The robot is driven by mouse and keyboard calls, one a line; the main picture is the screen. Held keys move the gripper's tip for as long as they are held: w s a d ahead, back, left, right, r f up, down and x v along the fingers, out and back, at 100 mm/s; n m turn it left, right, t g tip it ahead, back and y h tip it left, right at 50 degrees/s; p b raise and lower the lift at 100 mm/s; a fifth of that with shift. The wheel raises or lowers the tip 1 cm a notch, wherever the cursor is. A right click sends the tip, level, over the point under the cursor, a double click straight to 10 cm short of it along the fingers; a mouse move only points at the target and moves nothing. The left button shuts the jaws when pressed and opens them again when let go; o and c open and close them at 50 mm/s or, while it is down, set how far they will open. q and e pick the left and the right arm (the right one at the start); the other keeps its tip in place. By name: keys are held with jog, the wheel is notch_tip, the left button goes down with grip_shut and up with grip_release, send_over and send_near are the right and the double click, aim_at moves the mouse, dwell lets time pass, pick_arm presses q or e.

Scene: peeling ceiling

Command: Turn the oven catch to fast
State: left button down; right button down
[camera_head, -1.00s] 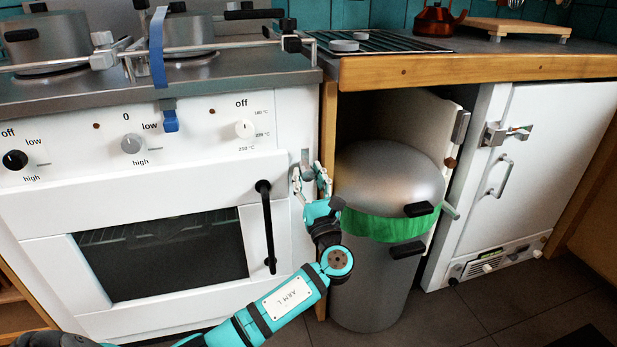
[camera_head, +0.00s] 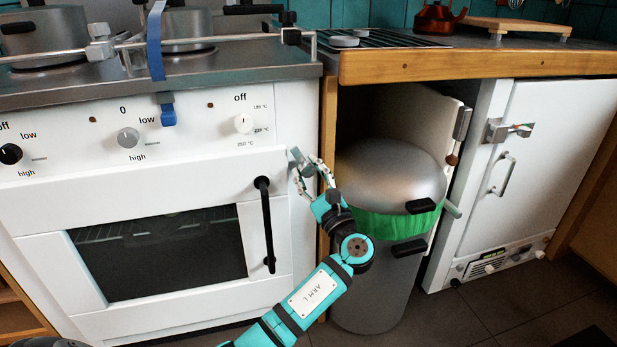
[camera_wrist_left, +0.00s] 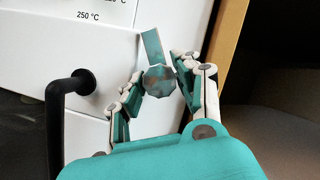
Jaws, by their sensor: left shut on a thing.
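The oven catch, a small grey-teal piece with a flat tab and a faceted knob, sits on the white front strip at the oven's right edge (camera_head: 296,155). In the left wrist view the catch (camera_wrist_left: 160,81) has its tab pointing up and slightly left. My left gripper (camera_head: 309,172) is at the catch from below right. In the left wrist view my left gripper (camera_wrist_left: 159,72) has one finger on each side of the knob, shut on it. The oven door (camera_head: 150,180) is closed. My right gripper is out of view.
The black oven handle (camera_head: 264,225) is just left of the gripper. A grey bin (camera_head: 385,175) with a green liner stands close to the right in an open bay. A blue strap (camera_head: 155,45) hangs over the hob rail above.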

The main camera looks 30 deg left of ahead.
pick_arm(q)
jog(key=n+g, duration=0.1)
jog(key=n, duration=0.2)
jog(key=shift+n+g+b, duration=0.3)
jog(key=shift+n, duration=0.1)
jog(key=n+g, duration=0.1)
jog(key=n, duration=0.2)
jog(key=shift+d, duration=0.1)
jog(key=n+g+h, duration=0.1)
jog(key=n, duration=0.3)
jog(key=shift+r+g, duration=0.1)
jog(key=shift+g, duration=0.3)
jog(key=shift+n+g+h+p, duration=0.3)
jog(key=shift+n+h+p, duration=0.25)
jog(key=shift+n, duration=1.05)
jog(key=c, duration=0.9)
grip_release()
jog(key=shift+c, duration=0.2)
jog(key=shift+d, duration=0.1)
